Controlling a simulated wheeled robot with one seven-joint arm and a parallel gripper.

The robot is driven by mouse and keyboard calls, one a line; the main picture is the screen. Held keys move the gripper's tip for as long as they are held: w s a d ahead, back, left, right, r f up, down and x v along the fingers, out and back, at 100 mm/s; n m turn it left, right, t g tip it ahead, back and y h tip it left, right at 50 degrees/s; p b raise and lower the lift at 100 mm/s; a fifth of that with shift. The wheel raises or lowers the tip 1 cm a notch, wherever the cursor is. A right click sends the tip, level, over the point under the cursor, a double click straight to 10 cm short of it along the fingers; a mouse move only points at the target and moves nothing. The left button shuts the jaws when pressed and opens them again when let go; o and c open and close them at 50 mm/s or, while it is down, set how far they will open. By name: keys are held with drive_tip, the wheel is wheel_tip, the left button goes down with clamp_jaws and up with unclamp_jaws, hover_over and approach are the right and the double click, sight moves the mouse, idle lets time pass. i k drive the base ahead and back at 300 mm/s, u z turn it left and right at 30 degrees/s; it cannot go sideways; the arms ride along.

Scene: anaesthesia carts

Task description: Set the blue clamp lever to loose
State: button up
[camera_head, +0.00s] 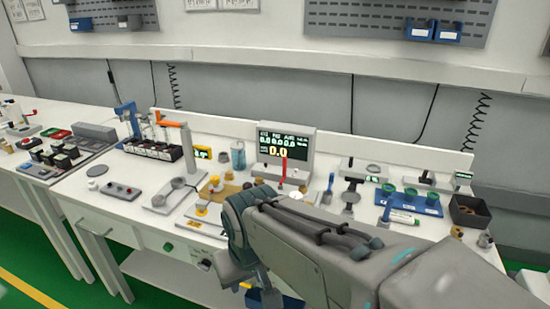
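A small upright blue lever (330,182) stands on the bench just right of the display. A second blue lever-like piece (387,211) stands farther right, in front of the blue tray. I cannot tell for certain which of them is the clamp lever, nor whether it is set to loose or tight. My arm reaches in from the lower right and bends down at the bench's front edge. My gripper's fingers are not visible, and the arm hides part of the bench front.
A display (286,147) with a red upright lever (282,171) before it stands mid-bench. A blue tray (409,201) with green-rimmed cups and a dark bin (469,212) are at right. A black rack (153,150) and an orange-topped stand (187,150) are at left. The bench is crowded.

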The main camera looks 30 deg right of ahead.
sight(328, 194)
drive_tip(key=z, duration=1.2)
drive_tip(key=k, duration=0.65)
drive_tip(key=u, duration=0.15)
drive_tip(key=i, duration=1.2)
drive_tip(key=z, duration=0.2)
